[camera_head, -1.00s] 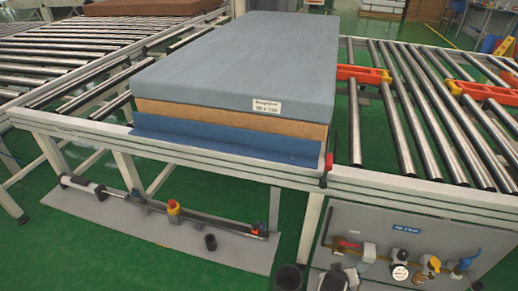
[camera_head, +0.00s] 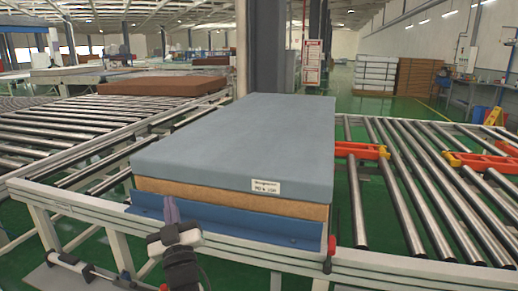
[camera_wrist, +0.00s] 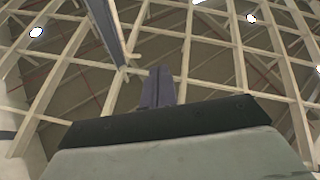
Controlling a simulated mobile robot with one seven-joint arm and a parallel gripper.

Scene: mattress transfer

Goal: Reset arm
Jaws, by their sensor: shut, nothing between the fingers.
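My gripper (camera_head: 169,210) shows at the bottom of the head view, left of centre, with its fingers pointing up. In the wrist view its fingers (camera_wrist: 160,88) are together and empty, against the ceiling beams. In the head view it stands in front of the near edge of the grey-blue mattress (camera_head: 245,140). The mattress has a brown lower layer and a white label, and lies over a blue plate (camera_head: 230,222) on the conveyor frame. I cannot tell whether the gripper touches the plate.
Roller conveyors lie to the left (camera_head: 60,125) and right (camera_head: 395,190) of the mattress. Red-orange brackets (camera_head: 360,150) sit on the right rollers. A metal frame rail (camera_head: 400,270) runs along the front. A dark column (camera_head: 260,50) stands behind the mattress.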

